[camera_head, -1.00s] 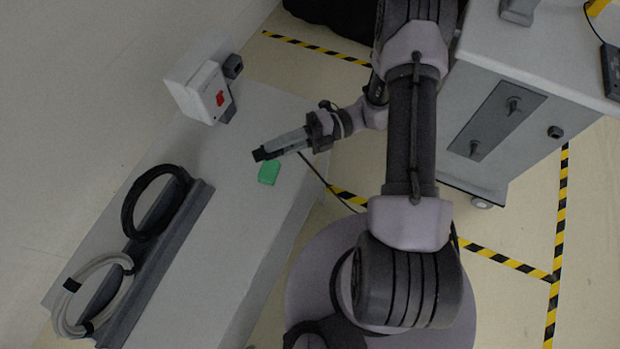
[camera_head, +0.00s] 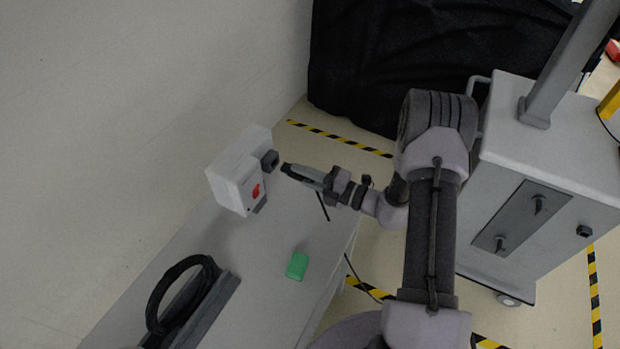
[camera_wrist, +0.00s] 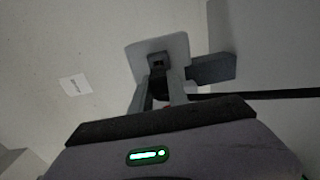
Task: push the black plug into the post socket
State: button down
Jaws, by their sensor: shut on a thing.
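The black plug (camera_head: 288,169) is held at the tip of my gripper (camera_head: 303,174). In the wrist view the dark plug (camera_wrist: 158,86) sits between the two fingers of my gripper (camera_wrist: 160,98), which is shut on it. The white post (camera_head: 231,178), with a red mark, stands on the grey bench. Its dark socket (camera_head: 270,160) is on the right side. The plug is a short gap right of the socket in the head view. In the wrist view the socket (camera_wrist: 157,60) lies straight beyond the plug, whose tip is hard to make out.
A green block (camera_head: 297,266) lies on the grey bench (camera_head: 240,255). A black-covered cart (camera_head: 400,60) stands behind, and a grey cart (camera_head: 550,140) at right. A thin cable (camera_head: 324,207) hangs below my gripper.

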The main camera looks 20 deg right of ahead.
aim_at(287, 166)
jog(key=shift+w+a, duration=0.45)
jog(key=shift+p, duration=0.4)
dwell(1.0)
jog(key=shift+x, duration=1.65)
jog(key=c, duration=1.2)
grip_release()
jog(key=p+v, duration=0.2)
jog(key=v, duration=1.5)
jog(key=shift+s+d, duration=0.15)
